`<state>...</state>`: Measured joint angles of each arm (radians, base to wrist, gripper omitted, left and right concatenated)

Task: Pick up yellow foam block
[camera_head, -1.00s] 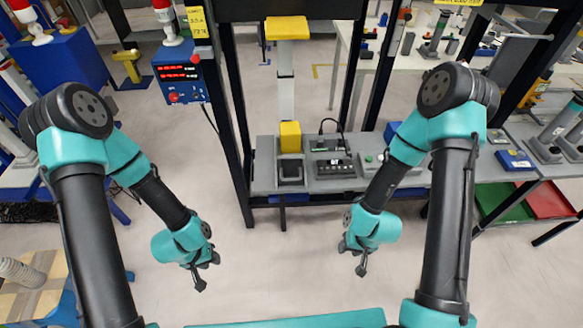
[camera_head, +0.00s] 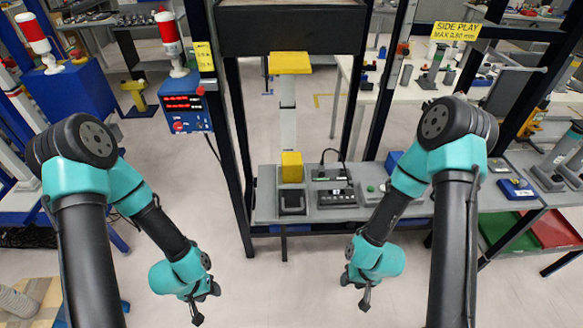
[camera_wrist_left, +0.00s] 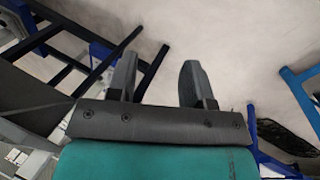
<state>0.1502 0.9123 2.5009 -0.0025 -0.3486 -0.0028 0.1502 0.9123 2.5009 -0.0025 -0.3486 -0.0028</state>
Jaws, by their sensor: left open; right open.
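The yellow foam block (camera_head: 292,166) stands upright on the grey bench in the middle of the head view, just behind a black square pad. My left gripper (camera_head: 204,306) hangs over the floor, in front of the bench and to the left of the block. In the left wrist view its two fingers (camera_wrist_left: 158,85) are apart with only floor between them. My right gripper (camera_head: 358,291) is over the floor in front of the bench, to the right of the block. It is open and appears empty. Both grippers are well away from the block.
The grey bench (camera_head: 262,207) also carries a black control box (camera_head: 336,196). Dark frame posts (camera_head: 236,150) flank it. A yellow-topped white column (camera_head: 289,64) rises behind the block. A blue display box (camera_head: 184,105) stands left. The floor before the bench is clear.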

